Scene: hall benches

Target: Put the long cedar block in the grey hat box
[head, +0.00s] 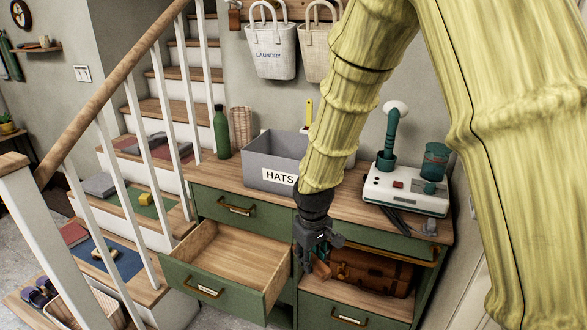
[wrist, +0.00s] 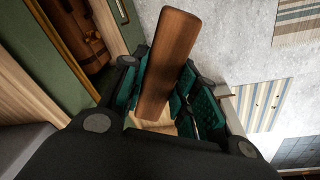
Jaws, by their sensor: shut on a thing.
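The long cedar block (wrist: 168,65) is a plain reddish-brown bar held between the green-padded fingers of my gripper (wrist: 163,98) in the wrist view. In the head view, my gripper (head: 318,255) points down in front of the green cabinet, to the right of the open drawer. Only a small part of the block (head: 321,269) shows there; the rest is hidden by the fingers. The grey hat box (head: 262,172), labelled HATS, stands open-topped on the cabinet, behind and above my gripper, to its left. Its inside is mostly hidden, and my arm covers its right side.
An empty-looking drawer (head: 232,251) stands pulled out at the left. A brown suitcase (head: 372,272) lies on the open shelf at the right. A green bottle (head: 221,133) stands left of the hat box, and a white machine with a lever (head: 403,190) stands to its right.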

